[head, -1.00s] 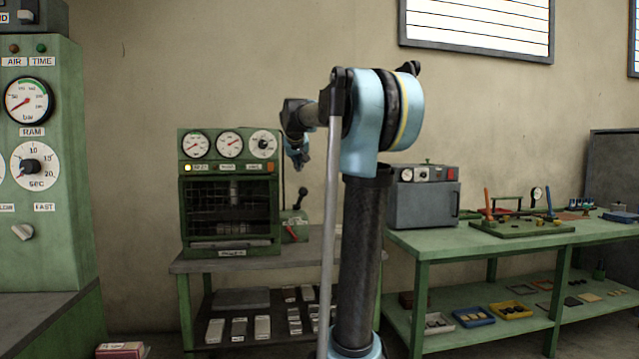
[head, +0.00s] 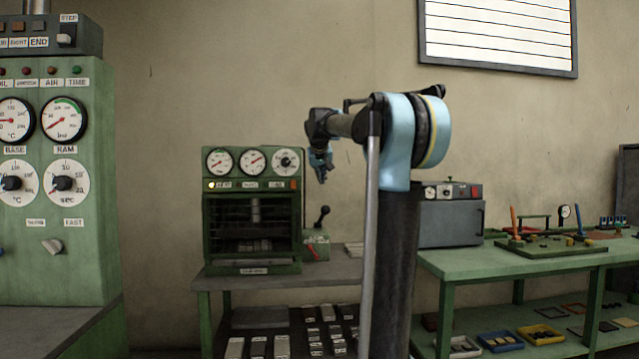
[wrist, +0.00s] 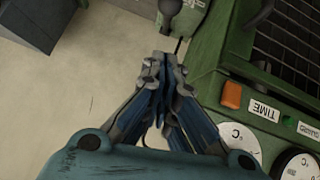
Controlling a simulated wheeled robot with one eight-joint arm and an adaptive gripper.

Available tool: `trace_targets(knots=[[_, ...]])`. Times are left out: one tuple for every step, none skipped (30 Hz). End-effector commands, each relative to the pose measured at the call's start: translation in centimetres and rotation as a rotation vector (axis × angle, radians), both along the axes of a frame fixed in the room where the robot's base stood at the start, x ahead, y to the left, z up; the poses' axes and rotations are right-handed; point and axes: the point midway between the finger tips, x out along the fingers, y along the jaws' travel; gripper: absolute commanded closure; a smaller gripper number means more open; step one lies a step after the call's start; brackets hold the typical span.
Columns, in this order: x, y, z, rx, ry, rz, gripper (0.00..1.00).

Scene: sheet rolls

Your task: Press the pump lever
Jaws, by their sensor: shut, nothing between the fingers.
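The pump lever (head: 321,217) is a dark lever with a round black knob. It stands tilted on a small green pump box (head: 316,245) to the right of the green oven-like machine. My gripper (head: 321,177) hangs in the air above the lever's knob in the head view, apart from it. In the wrist view, my gripper's blue and grey fingers (wrist: 163,62) are together with nothing between them.
The green machine (head: 208,230) with gauges and a barred front stands left of the lever on a grey bench (head: 335,272). A grey box (head: 450,222) and a green table (head: 470,263) are at the right. A large green control cabinet (head: 85,260) stands at the far left.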

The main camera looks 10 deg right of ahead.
Motion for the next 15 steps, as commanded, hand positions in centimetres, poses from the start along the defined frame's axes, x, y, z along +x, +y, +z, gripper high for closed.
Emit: trace_targets(knots=[[0.7, -0.1, -0.6, -0.001, 0.0, -0.001, 1.0], [1.1, -0.2, -0.9, -0.001, 0.0, -0.001, 1.0], [1.6, -0.3, -1.4, -0.001, 0.0, -0.001, 1.0], [2.0, -0.4, -1.8, -0.001, 0.0, -0.001, 1.0], [2.4, -0.4, -2.1, -0.001, 0.0, -0.001, 1.0], [2.9, -0.5, -2.6, -0.001, 0.0, -0.001, 1.0], [3.3, -0.6, -3.0, -0.001, -0.001, -0.001, 1.0], [3.7, -0.7, -3.3, -0.001, -0.001, -0.001, 1.0], [4.2, -0.8, -3.8, 0.0, -0.001, 0.0, 1.0], [4.6, -0.8, -4.1, 0.0, -0.001, 0.0, 1.0], [5.0, -0.9, -4.5, 0.001, -0.001, 0.0, 1.0], [5.4, -1.0, -4.9, 0.001, -0.001, 0.0, 1.0], [5.6, -1.1, -5.3, 0.001, -0.001, 0.0, 1.0], [5.5, -1.2, -5.8, 0.001, -0.001, 0.0, 1.0], [5.4, -1.3, -6.3, 0.001, -0.001, 0.0, 1.0]])
